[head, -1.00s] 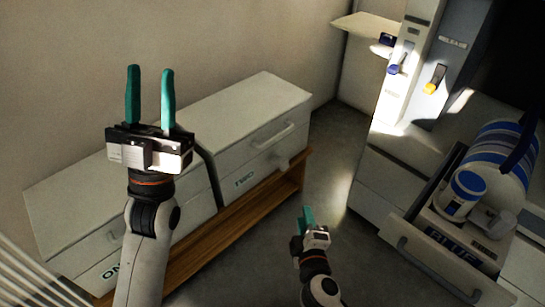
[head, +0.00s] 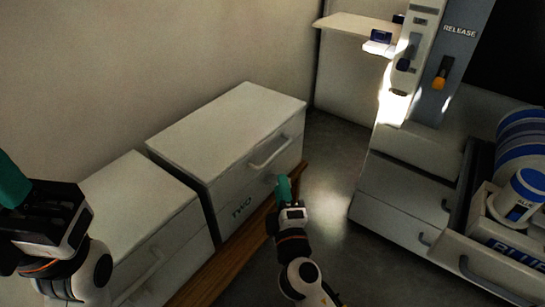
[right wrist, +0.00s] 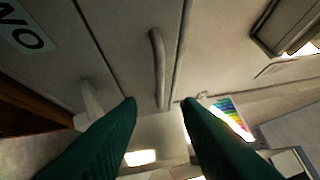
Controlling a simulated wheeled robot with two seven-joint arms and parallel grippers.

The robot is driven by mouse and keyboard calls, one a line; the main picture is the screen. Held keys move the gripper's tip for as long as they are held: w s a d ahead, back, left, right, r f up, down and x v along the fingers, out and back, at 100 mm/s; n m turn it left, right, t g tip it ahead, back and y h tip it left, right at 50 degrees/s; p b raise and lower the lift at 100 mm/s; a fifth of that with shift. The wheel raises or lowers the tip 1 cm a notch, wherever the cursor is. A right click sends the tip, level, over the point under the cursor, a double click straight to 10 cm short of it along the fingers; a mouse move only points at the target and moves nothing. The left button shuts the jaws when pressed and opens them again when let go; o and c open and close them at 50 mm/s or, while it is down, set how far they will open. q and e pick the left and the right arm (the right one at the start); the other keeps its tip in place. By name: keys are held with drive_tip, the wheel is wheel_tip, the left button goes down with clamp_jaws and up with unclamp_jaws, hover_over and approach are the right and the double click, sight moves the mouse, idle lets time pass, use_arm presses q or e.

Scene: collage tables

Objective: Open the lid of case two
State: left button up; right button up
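Case two (head: 225,135) is a pale box with its lid down and a "TWO" label on its front. A bar handle (head: 270,152) is on the upper front; the handle also shows upright in the right wrist view (right wrist: 158,68). A small pale latch-like piece (right wrist: 90,100) sticks out near the label. My right gripper (head: 283,187) is just in front of case two, below the handle. Its teal fingers (right wrist: 160,112) are apart with nothing between them, short of the handle. My left gripper (head: 14,185) is at the left edge, partly cut off, with one finger showing.
Another pale case (head: 135,200) stands left of case two on the same wooden bench (head: 215,272). At right is a cabinet with an open drawer (head: 480,262) holding blue-and-white containers (head: 520,195). Dark floor (head: 335,165) lies between bench and cabinet.

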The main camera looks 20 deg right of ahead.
drive_tip(key=w+d+r, duration=0.1)
drive_tip(key=w, duration=0.8)
clamp_jaws()
